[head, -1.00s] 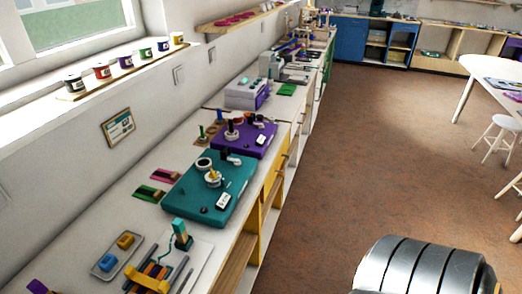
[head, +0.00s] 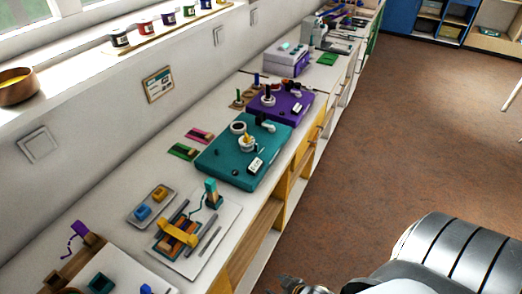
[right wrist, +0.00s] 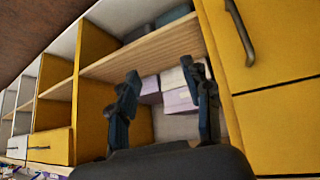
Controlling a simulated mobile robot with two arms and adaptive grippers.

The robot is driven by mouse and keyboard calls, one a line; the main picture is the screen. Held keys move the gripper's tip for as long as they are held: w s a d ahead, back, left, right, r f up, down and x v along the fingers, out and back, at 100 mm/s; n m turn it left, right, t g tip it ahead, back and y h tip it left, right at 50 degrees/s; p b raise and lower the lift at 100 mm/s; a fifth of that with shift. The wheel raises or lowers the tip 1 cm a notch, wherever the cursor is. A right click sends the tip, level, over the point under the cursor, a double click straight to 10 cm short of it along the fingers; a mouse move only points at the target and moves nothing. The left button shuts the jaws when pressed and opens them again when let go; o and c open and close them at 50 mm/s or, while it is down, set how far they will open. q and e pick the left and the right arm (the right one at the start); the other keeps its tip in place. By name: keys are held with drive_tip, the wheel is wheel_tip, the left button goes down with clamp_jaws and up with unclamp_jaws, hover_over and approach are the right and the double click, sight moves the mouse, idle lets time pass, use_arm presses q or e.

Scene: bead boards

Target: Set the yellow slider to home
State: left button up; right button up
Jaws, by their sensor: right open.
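A yellow bar-like piece (head: 178,233), which looks like the yellow slider, lies across dark rails on a white board (head: 222,232) on the counter in the head view. A small yellow block (head: 159,194) sits beside a blue block in a grey tray just behind it; I cannot tell whether any home mark is there. My right gripper (right wrist: 162,75) is open and empty in the right wrist view, facing the counter's cabinet front. In the head view only a dark part of it shows at the bottom edge, well to the right of the board. My left gripper is out of view.
A teal box (head: 215,168) and a purple box (head: 290,108) with knobs stand farther along the counter. A wooden bowl (head: 18,92) sits on the window sill. Shelves and yellow doors (right wrist: 280,120) front the counter. The brown floor (head: 400,150) beside it is clear.

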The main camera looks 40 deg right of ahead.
drive_tip(key=s+a+f+g, duration=0.3)
drive_tip(key=s+f+g, duration=0.2)
drive_tip(key=s+f, duration=0.9)
drive_tip(key=w+a+r+n+t+y, duration=0.1)
drive_tip(key=w+a+r+t, duration=0.15)
drive_tip(key=w+r, duration=0.65)
drive_tip(key=w+a+r+n+t+y+b, duration=0.15)
drive_tip(key=a+r, duration=0.25)
drive_tip(key=r, duration=1.2)
drive_tip(key=w+a+r+t+y, duration=0.1)
drive_tip(key=w+a+r+y, duration=0.15)
drive_tip(key=w+r, duration=0.65)
drive_tip(key=t+p, duration=0.2)
drive_tip(key=t, duration=0.2)
approach(194, 239)
drive_tip(key=shift+n, duration=0.25)
drive_tip(key=x, duration=1.1)
